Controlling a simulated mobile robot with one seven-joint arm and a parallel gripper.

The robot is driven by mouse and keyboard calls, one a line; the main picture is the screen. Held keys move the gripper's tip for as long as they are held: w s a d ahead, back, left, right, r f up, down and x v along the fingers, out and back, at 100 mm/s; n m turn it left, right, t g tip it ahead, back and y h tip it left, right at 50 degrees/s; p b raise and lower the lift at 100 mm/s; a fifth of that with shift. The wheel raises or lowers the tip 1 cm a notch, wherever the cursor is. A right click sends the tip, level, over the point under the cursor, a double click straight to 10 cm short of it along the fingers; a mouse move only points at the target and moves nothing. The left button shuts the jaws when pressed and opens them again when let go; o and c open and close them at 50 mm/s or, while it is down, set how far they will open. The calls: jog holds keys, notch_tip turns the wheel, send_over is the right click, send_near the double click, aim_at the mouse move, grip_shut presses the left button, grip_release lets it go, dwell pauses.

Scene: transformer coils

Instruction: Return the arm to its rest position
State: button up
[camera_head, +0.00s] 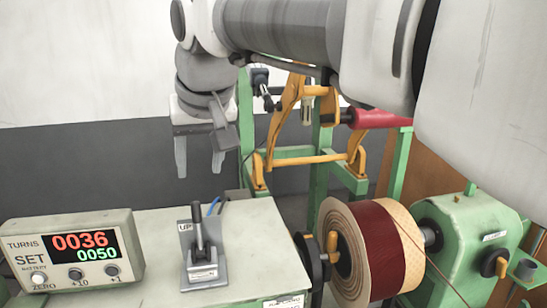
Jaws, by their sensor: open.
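My gripper (200,170) hangs at the upper left with its two grey fingers apart, pointing down. It is empty and in the air above and behind the bench top, apart from everything. My arm runs from it across the top of the view to the right edge and covers part of the background.
A counter box (88,228) at the left reads 0036 in red and 0050 in green. A lever switch (200,246) marked UP stands upright on the pale bench top (262,262). A coil (378,248) sits on the green winding machine (468,232). An orange and green frame (290,158) stands behind, near a red roller (378,118).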

jog(key=s+d+f+m+h+b, duration=0.1)
jog(key=s+d+f+m, duration=0.15)
jog(key=d+f, duration=0.45)
jog(key=s+d+f+m+h+b, duration=0.1)
jog(key=s+d+f, duration=0.2)
jog(key=d, duration=0.9)
jog(key=s+d+f+m+h+b, duration=0.1)
jog(key=s+d+f, duration=0.8)
jog(key=f, duration=0.2)
jog(key=shift+m, duration=0.35)
jog(key=shift+s, duration=0.1)
